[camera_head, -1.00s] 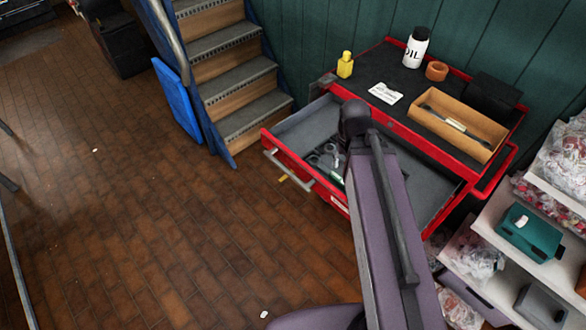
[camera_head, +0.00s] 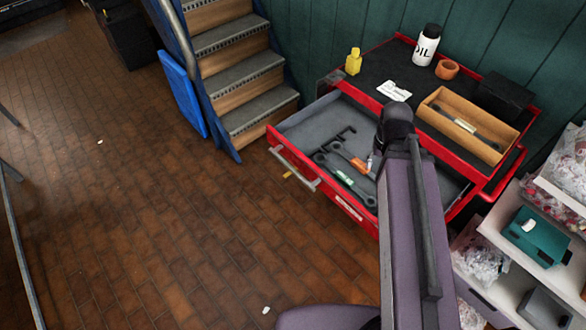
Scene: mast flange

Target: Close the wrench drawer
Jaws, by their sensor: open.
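The wrench drawer (camera_head: 300,130) of the red tool cabinet is pulled far out, below the cabinet top. Its red front (camera_head: 290,157) faces the lower left and carries a pale bar handle (camera_head: 296,172). Inside lie wrenches with an orange band (camera_head: 359,165) and a green band (camera_head: 345,178), and a black angular tool (camera_head: 337,140). My purple arm crosses over the right part of the drawer and hides some of its inside and front. My gripper does not show; the arm seems to cover it.
On the cabinet top stand an oil bottle (camera_head: 426,45), a yellow bottle (camera_head: 353,62), an orange ring (camera_head: 447,69) and a wooden tray (camera_head: 437,97) holding a tool. Stairs (camera_head: 229,75) rise at the upper left. Shelves (camera_head: 500,225) stand at right. The brick floor before the drawer is clear.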

